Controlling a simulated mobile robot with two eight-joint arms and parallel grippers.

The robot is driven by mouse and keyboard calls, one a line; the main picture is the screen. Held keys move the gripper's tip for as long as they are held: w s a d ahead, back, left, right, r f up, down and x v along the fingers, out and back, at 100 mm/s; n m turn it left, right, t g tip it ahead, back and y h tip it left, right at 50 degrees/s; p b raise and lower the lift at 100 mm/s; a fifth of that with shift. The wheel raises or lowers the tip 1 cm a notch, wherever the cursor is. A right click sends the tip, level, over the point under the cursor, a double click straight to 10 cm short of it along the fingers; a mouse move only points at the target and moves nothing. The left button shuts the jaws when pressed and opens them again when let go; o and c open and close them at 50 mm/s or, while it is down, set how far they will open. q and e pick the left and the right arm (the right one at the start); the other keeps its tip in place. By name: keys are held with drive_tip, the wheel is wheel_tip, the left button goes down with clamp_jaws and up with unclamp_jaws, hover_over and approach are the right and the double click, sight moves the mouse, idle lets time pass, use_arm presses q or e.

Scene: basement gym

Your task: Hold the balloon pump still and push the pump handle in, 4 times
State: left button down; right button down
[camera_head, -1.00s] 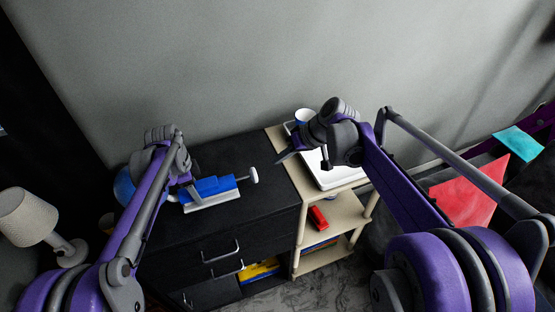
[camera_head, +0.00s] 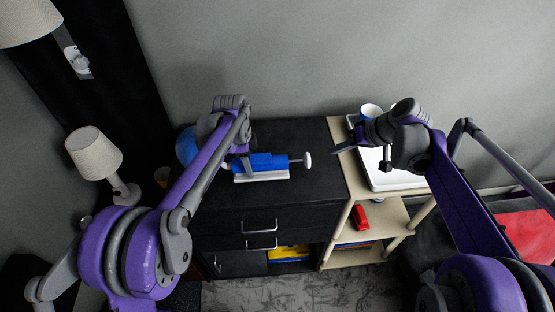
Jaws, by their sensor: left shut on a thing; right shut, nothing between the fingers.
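The balloon pump (camera_head: 266,161) is a blue body on a white base, lying on the black cabinet top. Its handle, a grey rod with a white knob (camera_head: 307,160), sticks out to the right. My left gripper (camera_head: 238,162) is shut on the pump at its left end; its fingers are partly hidden by the arm. My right gripper (camera_head: 338,150) is shut and empty. It points left, a little to the right of the white knob, with a visible gap between them.
A blue ball-like thing (camera_head: 187,146) shows behind my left arm. A white tray (camera_head: 408,179) and a cup (camera_head: 370,111) stand on the beige shelf (camera_head: 349,184) at right. A lamp (camera_head: 93,152) stands at left. The cabinet top (camera_head: 225,206) in front of the pump is clear.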

use_arm(q)
drive_tip(key=shift+c, duration=1)
unclamp_jaws()
drive_tip(key=shift+r, duration=0.1)
drive_tip(key=r, duration=0.4)
drive_tip(key=a+r, duration=0.1)
drive_tip(key=r, duration=0.6)
drive_tip(key=shift+a+r, duration=0.25)
drive_tip(key=shift+r, duration=0.1)
drive_tip(key=shift+s, duration=0.1)
use_arm(e)
drive_tip(key=shift+s, duration=0.1)
